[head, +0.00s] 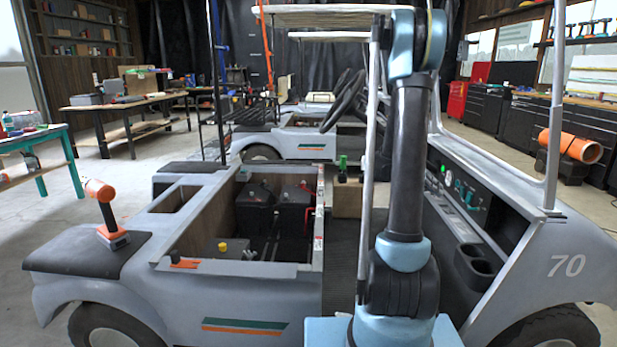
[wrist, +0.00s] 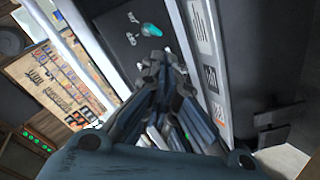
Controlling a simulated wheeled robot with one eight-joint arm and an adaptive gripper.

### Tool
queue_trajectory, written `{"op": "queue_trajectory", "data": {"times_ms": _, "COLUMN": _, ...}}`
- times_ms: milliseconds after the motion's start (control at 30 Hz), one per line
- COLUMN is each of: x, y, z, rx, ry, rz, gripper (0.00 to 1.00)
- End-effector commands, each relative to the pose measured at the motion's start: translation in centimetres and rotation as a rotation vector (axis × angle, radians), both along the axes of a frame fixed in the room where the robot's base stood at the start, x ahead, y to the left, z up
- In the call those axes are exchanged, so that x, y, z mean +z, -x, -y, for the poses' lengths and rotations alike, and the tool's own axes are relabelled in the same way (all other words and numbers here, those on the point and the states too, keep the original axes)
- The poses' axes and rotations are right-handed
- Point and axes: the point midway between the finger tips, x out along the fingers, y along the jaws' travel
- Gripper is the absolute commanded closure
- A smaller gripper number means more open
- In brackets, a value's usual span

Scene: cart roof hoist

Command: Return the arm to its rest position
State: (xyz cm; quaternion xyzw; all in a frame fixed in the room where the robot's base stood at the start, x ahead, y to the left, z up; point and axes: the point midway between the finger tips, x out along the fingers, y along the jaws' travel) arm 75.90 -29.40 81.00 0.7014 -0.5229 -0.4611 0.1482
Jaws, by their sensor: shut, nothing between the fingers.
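My arm (head: 408,150) stands nearly upright in front of the cart in the head view, its upper links reaching the top edge of the picture. My gripper is not visible in the head view. In the wrist view, my gripper (wrist: 164,66) is shut and empty, its dark fingers together. Behind the fingertips is a dark panel (wrist: 125,45) with a small teal item (wrist: 150,30) on it; I cannot tell how far it is from the fingers.
The grey cart (head: 255,267) with an open bay stands close in front. An orange-and-grey drill (head: 108,215) stands on its left rear deck. White roof posts (head: 553,110) rise near my arm. A teal bench (head: 70,155) is left; tool cabinets (head: 490,115) are right.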

Motion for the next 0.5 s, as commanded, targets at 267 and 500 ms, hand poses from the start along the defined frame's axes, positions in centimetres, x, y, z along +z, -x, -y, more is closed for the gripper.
{"op": "queue_trajectory", "data": {"times_ms": 267, "x": 1.7, "y": 4.2, "z": -4.1, "rx": 0.075, "ry": -0.145, "rz": -0.045, "gripper": 1.0}}
{"op": "queue_trajectory", "data": {"times_ms": 500, "x": 2.4, "y": 8.2, "z": -7.8, "rx": 0.147, "ry": -0.271, "rz": -0.08, "gripper": 1.0}}
